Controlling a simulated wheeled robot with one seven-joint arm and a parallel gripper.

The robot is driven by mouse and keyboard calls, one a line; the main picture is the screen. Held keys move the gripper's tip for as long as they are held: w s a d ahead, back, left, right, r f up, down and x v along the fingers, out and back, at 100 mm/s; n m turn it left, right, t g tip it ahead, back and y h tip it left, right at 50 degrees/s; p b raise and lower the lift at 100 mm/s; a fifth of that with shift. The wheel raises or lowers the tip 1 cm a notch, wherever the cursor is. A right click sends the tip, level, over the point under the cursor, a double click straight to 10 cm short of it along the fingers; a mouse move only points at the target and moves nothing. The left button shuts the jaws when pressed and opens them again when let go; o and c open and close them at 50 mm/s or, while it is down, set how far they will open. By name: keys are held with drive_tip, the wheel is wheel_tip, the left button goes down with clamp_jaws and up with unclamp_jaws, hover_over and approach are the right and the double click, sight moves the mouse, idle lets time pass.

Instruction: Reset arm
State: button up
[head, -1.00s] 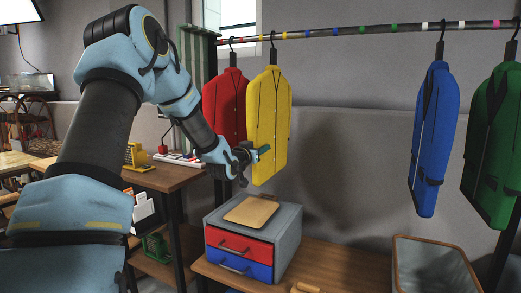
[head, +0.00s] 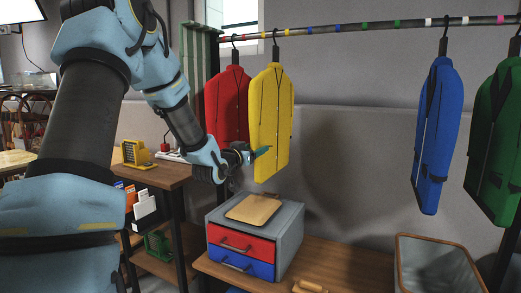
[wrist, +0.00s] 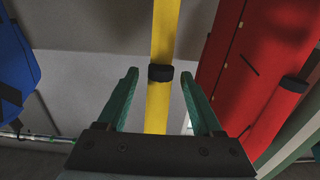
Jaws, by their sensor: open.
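My arm reaches in from the left in the head view, bent at the elbow. My gripper (head: 262,152) is at its end, in front of the yellow jacket (head: 270,115) and above the grey drawer box. In the wrist view the green fingers of my gripper (wrist: 158,88) are apart, with nothing held between them. The yellow jacket's narrow sleeve (wrist: 161,105) with a black band shows beyond the gap; I cannot tell whether it touches. The red jacket (head: 226,105) hangs just left of the yellow one; it also fills the right of the wrist view (wrist: 255,75).
A rail (head: 370,24) carries the jackets, with a blue one (head: 437,130) and a green one (head: 497,135) at right. Below are a box with red and blue drawers (head: 240,246), a cutting board (head: 253,208) and a bin (head: 437,265). A side table (head: 160,177) stands left.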

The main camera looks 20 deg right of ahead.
drive_tip(key=v, duration=0.4)
drive_tip(key=shift+s+a, duration=0.2)
drive_tip(key=shift+s, duration=0.05)
drive_tip(key=s+a+f+n+g+y+p, duration=0.25)
drive_tip(key=s+a+y, duration=0.2)
drive_tip(key=a, duration=0.35)
drive_tip(key=s+a+f+n+g+y+p, duration=0.25)
drive_tip(key=a+y+p, duration=0.2)
drive_tip(key=a, duration=0.35)
drive_tip(key=s+a+n+g+y+p, duration=0.1)
drive_tip(key=s+a+g+p, duration=0.1)
drive_tip(key=s, duration=0.6)
drive_tip(key=s+a+n+g+y+p, duration=0.1)
drive_tip(key=s+a+g+y, duration=0.1)
drive_tip(key=s+a+g, duration=0.2)
drive_tip(key=s+a, duration=0.3)
drive_tip(key=s, duration=0.1)
drive_tip(key=shift+s+r+g+p, duration=0.3)
drive_tip(key=shift+p, duration=0.05)
drive_tip(key=shift+a, duration=0.1)
